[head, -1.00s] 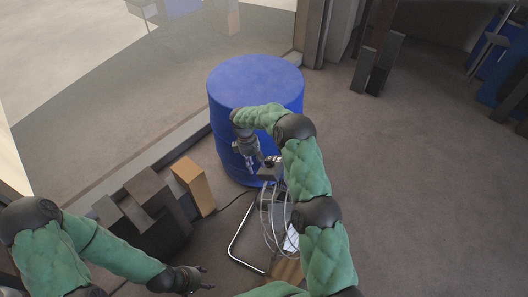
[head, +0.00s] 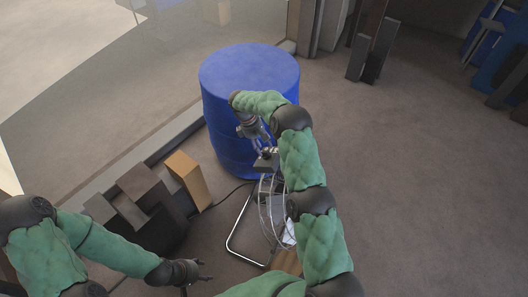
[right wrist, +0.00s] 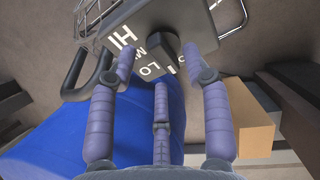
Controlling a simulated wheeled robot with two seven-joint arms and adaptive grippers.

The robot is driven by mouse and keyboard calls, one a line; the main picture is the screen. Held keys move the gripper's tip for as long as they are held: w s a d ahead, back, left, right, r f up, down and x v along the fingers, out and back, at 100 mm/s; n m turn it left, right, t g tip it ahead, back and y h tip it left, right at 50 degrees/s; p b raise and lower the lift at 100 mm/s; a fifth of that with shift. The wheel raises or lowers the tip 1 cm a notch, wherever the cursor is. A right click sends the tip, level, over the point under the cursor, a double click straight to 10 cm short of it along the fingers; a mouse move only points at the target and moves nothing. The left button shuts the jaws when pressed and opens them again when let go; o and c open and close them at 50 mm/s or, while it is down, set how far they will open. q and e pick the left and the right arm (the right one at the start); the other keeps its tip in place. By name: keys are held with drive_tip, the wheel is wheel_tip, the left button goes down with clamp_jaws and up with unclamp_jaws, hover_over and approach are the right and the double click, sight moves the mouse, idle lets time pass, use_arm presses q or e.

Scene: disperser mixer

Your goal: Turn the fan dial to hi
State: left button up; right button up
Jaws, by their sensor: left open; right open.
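The fan shows in the head view as a wire cage with a chrome tube stand (head: 232,243), partly hidden by my right arm. In the right wrist view its grey control panel (right wrist: 200,22) carries white marks: HI, a partly covered M, LO and I. The dark fan dial (right wrist: 158,42) sits amid these marks; its exact pointing is unclear. My right gripper (right wrist: 158,66) is open, its fingers spread below and to either side of the dial, with no clear contact. It also shows above the fan in the head view (head: 262,150). My left gripper (head: 202,271) is open and empty, left of the fan.
A blue barrel (head: 250,72) stands just behind the fan. A tan box (head: 188,178) and dark blocks (head: 150,205) lie to the left, by a glass wall. A cable runs over the floor to the fan. The floor on the right (head: 430,190) is clear.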

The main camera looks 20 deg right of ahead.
drive_tip(key=shift+b+x, duration=0.3)
drive_tip(key=shift+x, duration=0.9)
clamp_jaws()
